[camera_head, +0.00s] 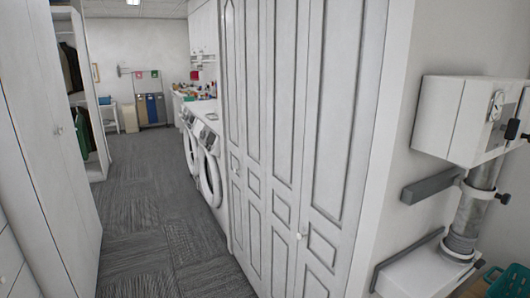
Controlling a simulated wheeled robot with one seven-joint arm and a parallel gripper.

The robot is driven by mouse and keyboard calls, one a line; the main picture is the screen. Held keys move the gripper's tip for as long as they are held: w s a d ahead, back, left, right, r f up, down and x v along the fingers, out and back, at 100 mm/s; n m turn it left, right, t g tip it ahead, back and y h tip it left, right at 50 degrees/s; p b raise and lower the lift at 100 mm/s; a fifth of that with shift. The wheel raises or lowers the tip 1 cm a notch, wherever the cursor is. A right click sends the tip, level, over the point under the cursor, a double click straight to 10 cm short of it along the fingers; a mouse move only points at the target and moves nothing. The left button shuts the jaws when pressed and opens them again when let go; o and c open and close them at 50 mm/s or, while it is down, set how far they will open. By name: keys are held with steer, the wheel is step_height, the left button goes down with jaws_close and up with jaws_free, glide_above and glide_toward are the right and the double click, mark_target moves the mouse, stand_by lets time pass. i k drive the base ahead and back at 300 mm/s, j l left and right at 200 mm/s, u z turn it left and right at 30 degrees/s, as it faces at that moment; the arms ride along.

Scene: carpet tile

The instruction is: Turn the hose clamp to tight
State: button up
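At the right, a grey ribbed hose (473,214) runs down from a white wall box (447,118) to a lower white box (425,273). A light clamp band with a dark knob (502,198) sits around the hose's upper end. A second band with a dark knob (479,263) sits around its lower end. I cannot tell which one is the task's hose clamp, or how tight either is. My gripper is not in view.
A round gauge (495,105) and a black fitting (513,130) are on the upper box. A grey bracket (430,186) juts from the wall. A teal basket (512,283) is at bottom right. Tall white cabinets (290,130) stand left of this; carpeted aisle (150,225) is clear.

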mark_target(478, 264)
steer(key=l+z, duration=0.5)
steer(key=z, duration=0.2)
steer(key=i+l+z, duration=0.15)
steer(key=z, duration=0.25)
steer(key=l+u, duration=0.3)
steer(key=k+l+u, duration=0.15)
steer(key=u, duration=0.15)
steer(key=l+u, duration=0.4)
steer(key=i+l+u, duration=0.1)
steer(key=l+u, duration=0.65)
steer(key=k+j, duration=0.05)
steer(key=j, duration=0.05)
